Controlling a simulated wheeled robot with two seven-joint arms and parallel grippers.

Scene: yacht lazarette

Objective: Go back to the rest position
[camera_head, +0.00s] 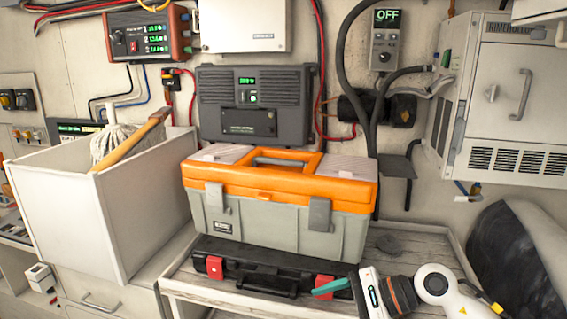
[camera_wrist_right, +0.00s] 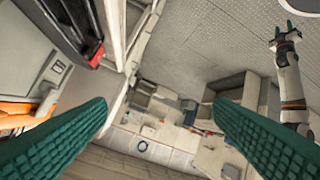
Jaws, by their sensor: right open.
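My right gripper (camera_head: 334,287) is at the lower right of the head view, with a teal finger close in front of the black case's right end. The right wrist view shows its two teal ribbed fingers wide apart, with nothing between the tips (camera_wrist_right: 160,106). Whether the finger touches the case I cannot tell. My left gripper (camera_wrist_right: 283,36) shows small at the upper right of the right wrist view, with teal tips; its opening is too small to judge. It is outside the head view.
An orange and grey toolbox (camera_head: 275,225) stands on the wooden bench (camera_head: 415,265), behind a black case (camera_head: 260,262) with red latches. A white bin (camera_head: 60,215) holding a mop is at left. A dark rounded object (camera_head: 505,260) is at right. Wall equipment lines the back.

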